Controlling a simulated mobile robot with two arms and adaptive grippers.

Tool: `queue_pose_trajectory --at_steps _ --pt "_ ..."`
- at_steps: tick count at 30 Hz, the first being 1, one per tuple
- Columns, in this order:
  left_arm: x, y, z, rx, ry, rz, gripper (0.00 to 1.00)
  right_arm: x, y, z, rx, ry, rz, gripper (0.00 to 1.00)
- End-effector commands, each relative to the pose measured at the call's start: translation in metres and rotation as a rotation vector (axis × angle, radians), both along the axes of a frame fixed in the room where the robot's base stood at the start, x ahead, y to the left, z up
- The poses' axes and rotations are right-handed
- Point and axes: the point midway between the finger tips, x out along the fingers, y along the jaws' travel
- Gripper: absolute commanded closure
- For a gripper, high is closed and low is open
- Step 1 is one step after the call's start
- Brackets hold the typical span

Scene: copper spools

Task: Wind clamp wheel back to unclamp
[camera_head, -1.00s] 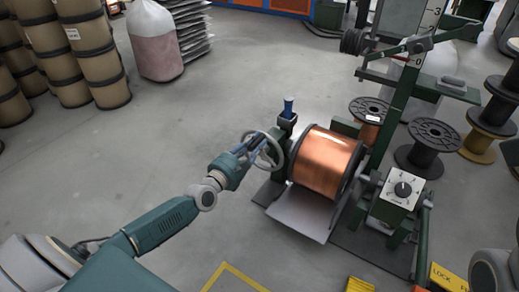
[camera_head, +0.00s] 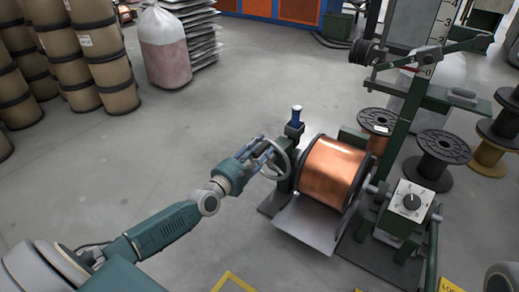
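The clamp wheel (camera_head: 281,160) is a light grey ring on the left side of the winding machine. Beside it a large spool of copper wire (camera_head: 335,172) sits between dark flanges. My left gripper (camera_head: 268,152) reaches in from the left, with its fingers at the near left rim of the wheel. The fingers overlap the rim, and I cannot tell whether they are closed on it. A blue-handled part (camera_head: 296,118) stands upright on a dark green block just behind the wheel. My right gripper is not in view.
A control box with a black knob (camera_head: 411,201) stands right of the spool. A green upright post with an arm rises at the right. Tan drums (camera_head: 98,50) stand at the upper left. The floor left of the machine is clear.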

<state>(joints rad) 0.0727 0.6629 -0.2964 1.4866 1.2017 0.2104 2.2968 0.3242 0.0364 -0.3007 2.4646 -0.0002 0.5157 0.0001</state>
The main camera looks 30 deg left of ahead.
Motion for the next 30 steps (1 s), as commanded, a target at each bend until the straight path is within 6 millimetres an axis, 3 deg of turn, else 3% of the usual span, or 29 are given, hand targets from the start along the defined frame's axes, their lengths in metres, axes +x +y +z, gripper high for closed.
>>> queue_pose_trajectory --at_steps 8,21,30 --pt "-0.014 0.0 -0.004 -0.002 0.006 -0.002 0.61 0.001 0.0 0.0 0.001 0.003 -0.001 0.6" --pt "-0.096 0.007 -0.003 0.0 0.005 0.0 0.61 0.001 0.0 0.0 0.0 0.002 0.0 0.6" --pt "-0.119 0.01 -0.001 0.0 0.001 0.001 0.61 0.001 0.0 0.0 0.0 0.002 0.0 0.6"
